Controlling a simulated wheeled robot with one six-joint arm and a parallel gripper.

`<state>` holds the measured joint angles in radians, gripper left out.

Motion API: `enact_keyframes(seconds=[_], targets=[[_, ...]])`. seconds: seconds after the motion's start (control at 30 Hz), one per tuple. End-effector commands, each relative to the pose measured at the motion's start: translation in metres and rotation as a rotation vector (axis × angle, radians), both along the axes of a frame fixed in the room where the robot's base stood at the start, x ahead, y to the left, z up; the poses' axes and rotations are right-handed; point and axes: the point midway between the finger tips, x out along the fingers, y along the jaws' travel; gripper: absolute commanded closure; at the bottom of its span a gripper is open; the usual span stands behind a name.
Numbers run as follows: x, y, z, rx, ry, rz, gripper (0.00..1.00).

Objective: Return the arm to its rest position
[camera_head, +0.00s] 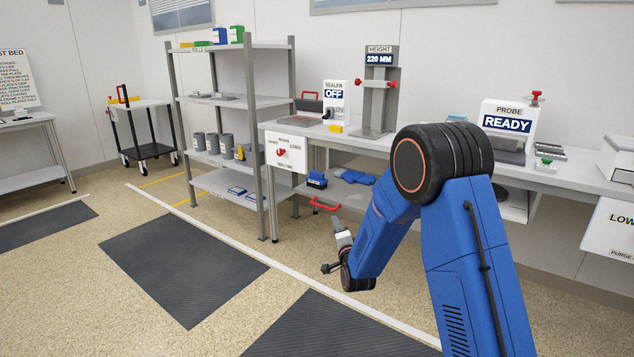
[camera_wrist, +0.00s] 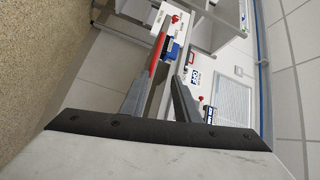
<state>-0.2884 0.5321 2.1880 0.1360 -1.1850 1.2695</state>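My gripper (camera_head: 338,226) hangs low in front of the long bench in the head view, at the end of my bent blue arm. In the wrist view its two grey fingers (camera_wrist: 164,78) are apart, and I see nothing held between them. A red bar (camera_wrist: 157,50) shows at the tip of the left finger; I cannot tell whether they touch. A red curved handle (camera_head: 325,204) shows just above the gripper in the head view.
The bench (camera_head: 560,180) carries the height stand (camera_head: 378,95), the sealer marked OFF (camera_head: 335,105) and the probe unit marked READY (camera_head: 507,125). A grey shelf rack (camera_head: 236,100) stands left of it. Dark mats (camera_head: 183,262) lie on open floor. A cart (camera_head: 141,130) is farther back.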

Motion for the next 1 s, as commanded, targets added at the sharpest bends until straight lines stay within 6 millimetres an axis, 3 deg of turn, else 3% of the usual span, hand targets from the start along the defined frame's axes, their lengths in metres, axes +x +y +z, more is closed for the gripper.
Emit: enact_keyframes(seconds=[0.1,0.47,0.77,1.0], targets=[[-0.011,-0.015,0.026,-0.077,0.051,-0.003,0.71],[-0.066,-0.057,0.078,-0.327,0.222,0.02,0.71],[-0.136,-0.093,0.109,-0.533,0.364,0.074,0.71],[-0.205,-0.12,0.125,-0.695,0.472,0.14,0.71]])
